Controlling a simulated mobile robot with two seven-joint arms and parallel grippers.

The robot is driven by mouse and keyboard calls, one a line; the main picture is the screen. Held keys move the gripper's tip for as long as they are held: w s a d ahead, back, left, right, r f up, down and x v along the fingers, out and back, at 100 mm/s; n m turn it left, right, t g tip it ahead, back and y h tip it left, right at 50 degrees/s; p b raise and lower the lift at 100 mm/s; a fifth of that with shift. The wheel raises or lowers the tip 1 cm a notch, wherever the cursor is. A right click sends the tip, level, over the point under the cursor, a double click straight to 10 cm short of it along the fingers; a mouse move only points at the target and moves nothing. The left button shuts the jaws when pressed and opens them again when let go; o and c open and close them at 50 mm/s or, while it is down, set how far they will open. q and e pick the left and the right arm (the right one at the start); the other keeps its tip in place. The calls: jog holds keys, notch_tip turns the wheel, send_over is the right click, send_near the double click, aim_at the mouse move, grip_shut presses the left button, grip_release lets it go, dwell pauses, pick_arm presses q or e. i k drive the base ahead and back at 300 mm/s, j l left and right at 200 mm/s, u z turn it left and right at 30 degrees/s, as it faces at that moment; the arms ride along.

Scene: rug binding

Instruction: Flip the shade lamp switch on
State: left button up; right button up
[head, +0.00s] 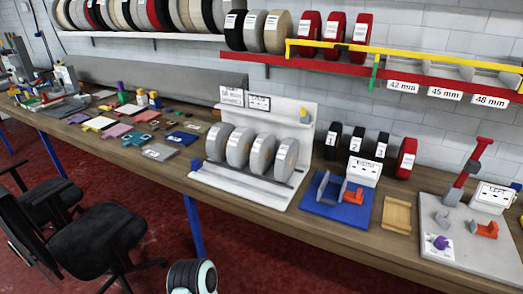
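I cannot make out a lamp or a switch marked as the shade lamp's. A white box (364,170) with small dark marks, like a socket or switch unit, stands behind the blue board on the bench. A similar white box (493,197) stands at the far right by the grey board. A small framed plate (259,102) with unreadable dark marks is at the upper left of the white stand.
The long wooden bench (300,222) holds a white stand (309,150) with several grey rolls, a blue board (335,210), a wooden tray (397,214) and a grey board (480,250). A red shelf (330,65) hangs above. Black chairs (95,240) stand at the front left.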

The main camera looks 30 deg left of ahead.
aim_at(302, 110)
jog(key=i+j+z, duration=0.3)
jog(key=j, duration=0.45)
jog(key=i+j+z, duration=0.15)
jog(key=i+j, duration=0.15)
jog(key=j, duration=0.15)
